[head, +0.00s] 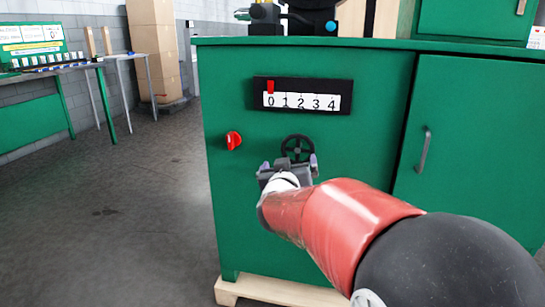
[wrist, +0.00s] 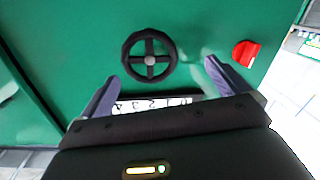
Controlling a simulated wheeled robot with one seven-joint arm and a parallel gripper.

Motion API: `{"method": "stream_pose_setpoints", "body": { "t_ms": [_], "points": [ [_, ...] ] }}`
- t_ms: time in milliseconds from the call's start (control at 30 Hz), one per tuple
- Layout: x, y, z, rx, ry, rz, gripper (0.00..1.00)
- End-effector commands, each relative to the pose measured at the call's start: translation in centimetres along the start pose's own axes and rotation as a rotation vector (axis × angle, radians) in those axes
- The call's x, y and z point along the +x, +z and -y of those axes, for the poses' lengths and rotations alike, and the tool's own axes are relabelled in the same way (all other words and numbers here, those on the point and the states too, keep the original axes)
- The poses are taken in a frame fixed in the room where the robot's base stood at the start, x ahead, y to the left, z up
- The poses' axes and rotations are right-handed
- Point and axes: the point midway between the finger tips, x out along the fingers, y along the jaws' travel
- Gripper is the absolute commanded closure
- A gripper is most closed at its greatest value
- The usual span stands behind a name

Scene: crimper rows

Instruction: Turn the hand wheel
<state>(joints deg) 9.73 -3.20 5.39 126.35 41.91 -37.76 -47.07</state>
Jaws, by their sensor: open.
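The black hand wheel (head: 297,148) has a rim and four spokes and sits on the front of the green cabinet. In the wrist view the hand wheel (wrist: 150,60) shows whole, with a grey hub. My gripper (head: 289,164) is in front of the wheel in the head view and hides its lower edge. In the wrist view my gripper (wrist: 160,72) is open, with its fingers spread wider than the wheel. The wheel appears slightly beyond the fingertips, and nothing is between the fingers. I see no contact with the wheel.
A number scale (head: 303,102) is above the wheel, its red marker (head: 270,87) at 0. A red knob (head: 233,140) is left of the wheel. A cabinet door with a handle (head: 423,150) is at right. The floor (head: 120,210) at left is clear.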

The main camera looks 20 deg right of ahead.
Motion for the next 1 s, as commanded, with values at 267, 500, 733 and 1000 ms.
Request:
{"method": "stream_pose_setpoints", "body": {
  "t_ms": [267, 500, 733, 1000],
  "points": [
    [2.5, 0.5, -1.8, -0.028, 0.111, -0.023, 0.00],
    [6.3, 0.5, -2.2, -0.029, 0.108, -0.022, 0.00],
    [8.7, 0.3, -2.4, -0.027, 0.106, -0.024, 0.00],
    [9.0, 0.2, -2.4, -0.027, 0.105, -0.024, 0.00]
  ]
}}
